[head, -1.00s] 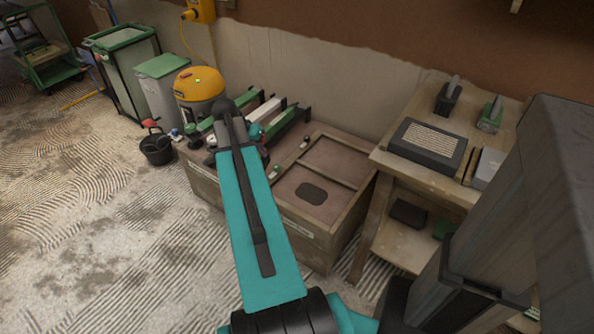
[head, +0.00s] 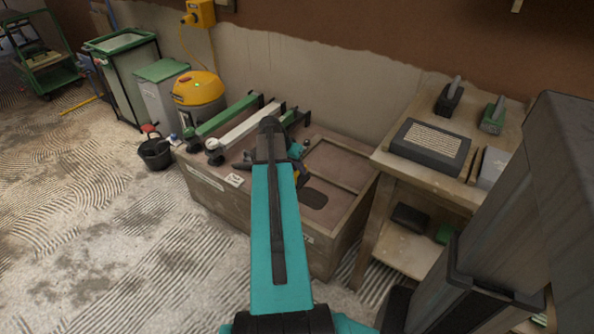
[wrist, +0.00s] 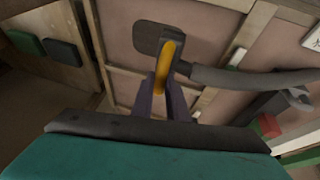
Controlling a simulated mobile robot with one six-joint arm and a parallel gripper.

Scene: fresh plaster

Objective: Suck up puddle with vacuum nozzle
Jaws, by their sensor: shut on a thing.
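My gripper (wrist: 161,92) is shut on the yellow vacuum nozzle (wrist: 167,65). A grey hose (wrist: 245,78) runs off to the right from it in the wrist view. The dark rounded puddle (head: 313,197) lies on the pinkish panel of the low wooden box. It also shows in the wrist view (wrist: 146,38), with the nozzle's far end in front of it; I cannot tell whether they touch. In the head view a bit of the nozzle (head: 299,179) shows just left of the puddle, and my arm hides most of the gripper.
The wooden box (head: 208,184) has raised dividers. Green (head: 228,116) and white (head: 247,128) bars lie at its left. The yellow-topped vacuum (head: 198,88) stands behind left. A wooden shelf (head: 378,158) with tools stands close on the right. Floor at left is mostly clear.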

